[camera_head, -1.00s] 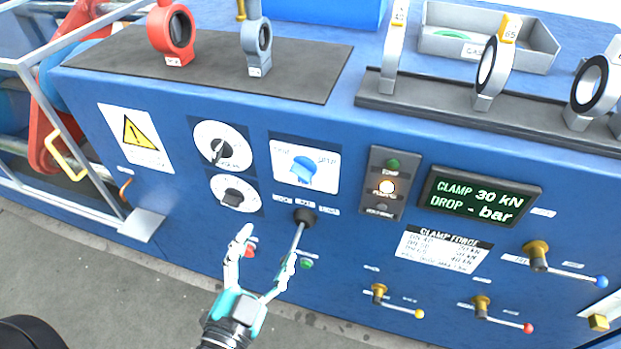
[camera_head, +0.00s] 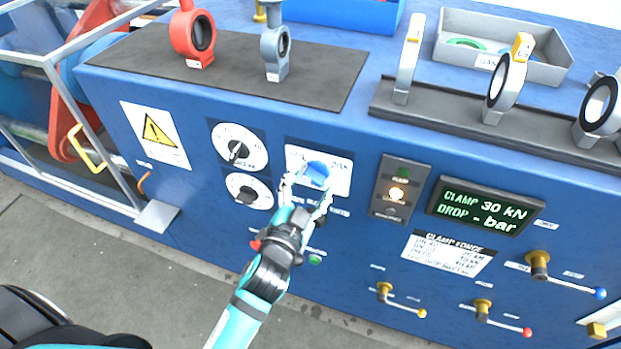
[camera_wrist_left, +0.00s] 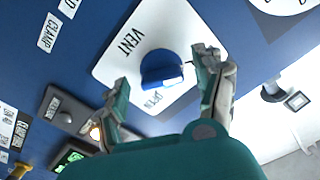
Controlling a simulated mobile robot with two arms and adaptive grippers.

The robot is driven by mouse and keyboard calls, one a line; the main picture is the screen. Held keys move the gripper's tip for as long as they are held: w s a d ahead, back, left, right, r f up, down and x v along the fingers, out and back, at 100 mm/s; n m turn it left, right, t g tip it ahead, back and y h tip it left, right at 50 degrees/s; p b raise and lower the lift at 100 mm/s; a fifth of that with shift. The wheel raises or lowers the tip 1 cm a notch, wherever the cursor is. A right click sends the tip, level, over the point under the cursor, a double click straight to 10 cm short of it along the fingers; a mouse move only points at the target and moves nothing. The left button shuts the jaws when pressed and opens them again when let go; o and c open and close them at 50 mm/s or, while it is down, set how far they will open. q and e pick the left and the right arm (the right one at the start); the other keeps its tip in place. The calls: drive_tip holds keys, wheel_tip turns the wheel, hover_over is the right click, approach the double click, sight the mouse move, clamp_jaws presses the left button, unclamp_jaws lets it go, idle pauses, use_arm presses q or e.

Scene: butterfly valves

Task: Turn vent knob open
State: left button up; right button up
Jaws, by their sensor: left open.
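The blue vent knob (camera_head: 316,174) sits on a white label plate (camera_head: 340,180) on the front of the blue panel. In the left wrist view the knob (camera_wrist_left: 161,69) shows on its white plate (camera_wrist_left: 112,72), with "VENT" printed on one side and "OPEN" on the other. My left gripper (camera_head: 306,188) is in front of the knob. In the left wrist view its open fingers (camera_wrist_left: 164,72) stand on either side of the knob, with visible gaps. I cannot tell how deep they reach. My right gripper is not in view.
Two dials (camera_head: 238,147) are left of the knob. A lamp panel (camera_head: 400,188) and a green-lit display (camera_head: 484,206) are to the right. Several brass valves with levers (camera_head: 537,262) stick out at lower right. The grey floor (camera_head: 90,270) in front is clear.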

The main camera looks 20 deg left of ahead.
use_arm(q)
drive_tip(key=shift+w, duration=0.4)
drive_tip(key=shift+c, duration=0.2)
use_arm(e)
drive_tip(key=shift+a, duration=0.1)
use_arm(q)
drive_tip(key=c, duration=1.1)
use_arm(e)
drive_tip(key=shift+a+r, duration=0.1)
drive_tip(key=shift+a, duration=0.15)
